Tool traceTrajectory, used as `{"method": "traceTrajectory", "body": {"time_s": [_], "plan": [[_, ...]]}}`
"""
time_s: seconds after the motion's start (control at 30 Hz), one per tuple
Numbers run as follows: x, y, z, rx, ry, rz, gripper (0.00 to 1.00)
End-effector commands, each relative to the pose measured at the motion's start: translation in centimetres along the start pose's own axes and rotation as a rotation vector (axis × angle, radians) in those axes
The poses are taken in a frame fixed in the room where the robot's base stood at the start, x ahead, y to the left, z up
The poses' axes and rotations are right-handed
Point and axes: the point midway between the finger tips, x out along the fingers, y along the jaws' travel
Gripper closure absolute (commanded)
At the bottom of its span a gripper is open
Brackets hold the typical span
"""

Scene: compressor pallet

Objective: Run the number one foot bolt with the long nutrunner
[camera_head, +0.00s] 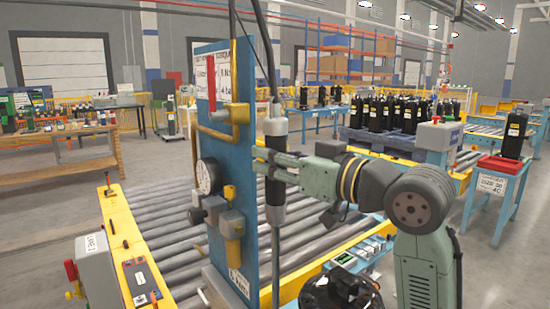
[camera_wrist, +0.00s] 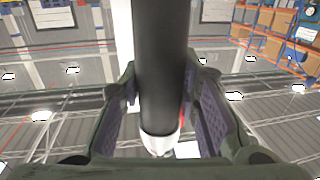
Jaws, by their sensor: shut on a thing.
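The long nutrunner (camera_head: 275,200) hangs upright on a cable beside the blue column, with a silver upper part and a dark grip. My gripper (camera_head: 268,163) reaches in from the right and is shut around its body. In the wrist view the nutrunner's dark barrel (camera_wrist: 165,75) stands between the purple-padded fingers of my gripper (camera_wrist: 162,100), with a pale end towards the bottom of the picture. A black rounded unit (camera_head: 340,292), perhaps a compressor, shows in part at the bottom edge. I cannot make out the number one foot bolt.
The blue column (camera_head: 235,130) with a round gauge (camera_head: 207,176) stands close left of the nutrunner. A roller conveyor (camera_head: 165,232) with yellow rails runs behind it. A small parts tray (camera_head: 362,252) lies low to the right. Several black compressors (camera_head: 400,112) stand on a pallet farther back.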

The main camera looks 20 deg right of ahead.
Motion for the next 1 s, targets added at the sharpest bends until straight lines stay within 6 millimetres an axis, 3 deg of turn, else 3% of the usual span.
{"method": "traceTrajectory", "body": {"time_s": [0.33, 1.0], "plan": [[-0.1, 0.0, -0.1, 0.0, 0.007, 0.0, 1.0], [-0.1, 0.0, 4.6, -0.001, 0.006, 0.001, 1.0]]}}
